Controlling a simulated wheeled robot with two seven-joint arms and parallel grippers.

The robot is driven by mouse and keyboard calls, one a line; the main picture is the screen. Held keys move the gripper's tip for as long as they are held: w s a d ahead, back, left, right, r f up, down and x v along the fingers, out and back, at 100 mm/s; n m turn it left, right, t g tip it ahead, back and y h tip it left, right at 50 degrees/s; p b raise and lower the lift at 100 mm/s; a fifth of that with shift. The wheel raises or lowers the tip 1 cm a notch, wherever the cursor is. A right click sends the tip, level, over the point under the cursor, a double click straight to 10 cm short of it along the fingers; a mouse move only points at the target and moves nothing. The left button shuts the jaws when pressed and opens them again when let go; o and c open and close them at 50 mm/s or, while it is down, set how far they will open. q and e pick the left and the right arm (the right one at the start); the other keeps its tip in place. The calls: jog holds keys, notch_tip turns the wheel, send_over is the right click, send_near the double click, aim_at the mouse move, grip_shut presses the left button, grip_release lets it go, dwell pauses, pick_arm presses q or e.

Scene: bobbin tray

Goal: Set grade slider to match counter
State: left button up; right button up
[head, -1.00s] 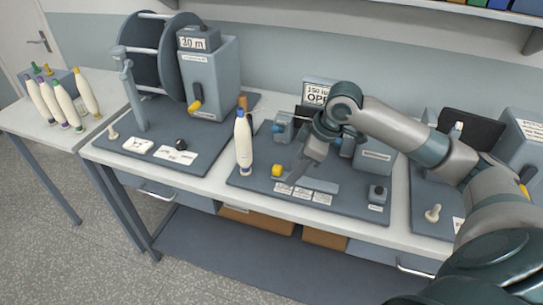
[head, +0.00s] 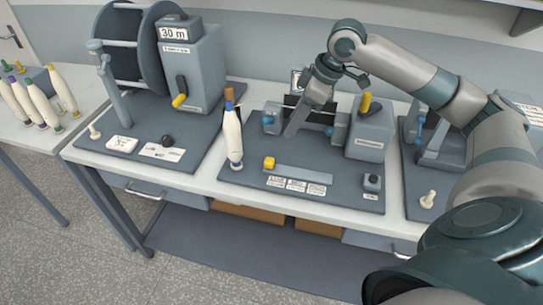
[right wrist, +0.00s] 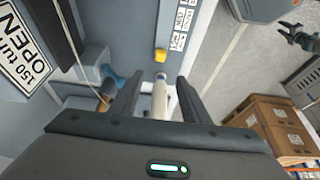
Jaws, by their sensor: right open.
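The grade slider is a grey bar (head: 298,174) with a yellow knob (head: 269,162) at its left end and several labels (head: 295,186) below, too small to read. The knob also shows in the right wrist view (right wrist: 161,55). The counter (head: 173,33) reads "30 m". My right gripper (head: 290,133) is open and empty, above the board behind the slider. In the right wrist view, a cream bobbin (right wrist: 160,98) shows beyond and between its fingers, apart from them. What seems to be my left gripper (right wrist: 300,38) shows dark and small there, its jaws unclear.
The bobbin stands upright left of the slider in the head view (head: 232,138). A "150 tu… OPEN" sign (right wrist: 27,55) is partly cut off. Several bobbins (head: 35,100) stand at far left.

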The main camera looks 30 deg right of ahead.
aim_at(270, 160)
jog(key=p+x, duration=0.4)
jog(key=x, duration=1.2)
jog(key=shift+f, duration=0.2)
